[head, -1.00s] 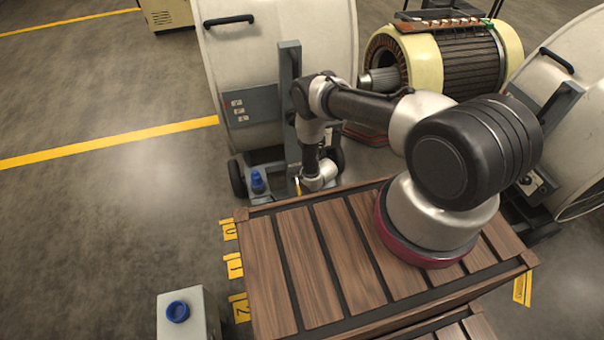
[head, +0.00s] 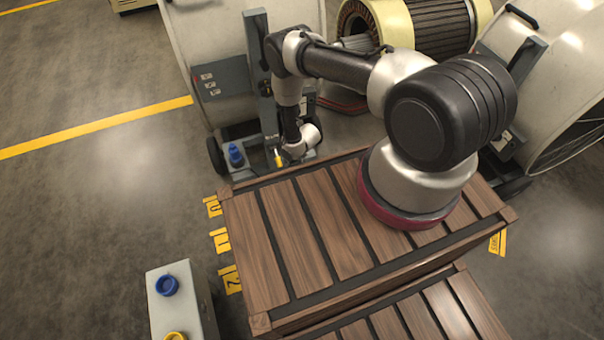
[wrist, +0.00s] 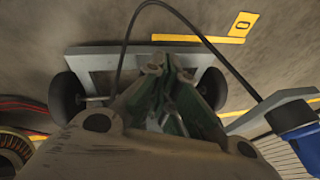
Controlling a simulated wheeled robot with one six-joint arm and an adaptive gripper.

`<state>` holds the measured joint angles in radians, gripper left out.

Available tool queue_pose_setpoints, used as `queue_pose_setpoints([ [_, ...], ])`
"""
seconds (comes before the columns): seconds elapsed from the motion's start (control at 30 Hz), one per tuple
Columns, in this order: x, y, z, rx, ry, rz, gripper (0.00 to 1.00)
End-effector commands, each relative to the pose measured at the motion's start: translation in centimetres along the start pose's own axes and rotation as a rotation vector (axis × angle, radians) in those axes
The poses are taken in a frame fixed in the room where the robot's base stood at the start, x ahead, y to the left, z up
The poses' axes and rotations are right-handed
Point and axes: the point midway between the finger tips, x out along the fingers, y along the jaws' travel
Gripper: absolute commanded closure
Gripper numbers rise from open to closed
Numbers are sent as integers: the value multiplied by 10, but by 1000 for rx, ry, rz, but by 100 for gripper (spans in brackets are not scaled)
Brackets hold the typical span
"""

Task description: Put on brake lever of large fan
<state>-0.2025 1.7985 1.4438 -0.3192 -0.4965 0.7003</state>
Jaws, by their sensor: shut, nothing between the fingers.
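A large pale drum fan (head: 225,35) on a wheeled base stands at the top in the head view. A grey control box (head: 208,88) is on its side. A small yellow-tipped piece (head: 278,158), possibly the brake lever, stands low on the base beside my wrist. In the wrist view my gripper (wrist: 168,70) is shut and empty over the fan's grey base (wrist: 100,60) between black wheels. In the head view my wrist hides the fingers. I cannot tell whether they touch the lever.
A blue knob (head: 236,155) stands on the base left of my wrist. A second fan (head: 545,70) stands at right and a rotor (head: 430,25) behind. A wooden platform (head: 310,235) lies in front. A pedestal with a blue button (head: 167,285) is lower left. Floor at left is free.

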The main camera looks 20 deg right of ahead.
Motion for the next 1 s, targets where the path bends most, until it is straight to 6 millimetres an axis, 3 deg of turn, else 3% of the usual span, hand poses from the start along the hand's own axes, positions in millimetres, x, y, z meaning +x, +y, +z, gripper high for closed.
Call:
queue_pose_setpoints([
  [0.53,-48,22,63,1,-2,1,100],
  [1.0,-54,25,71,-1,0,0,100],
])
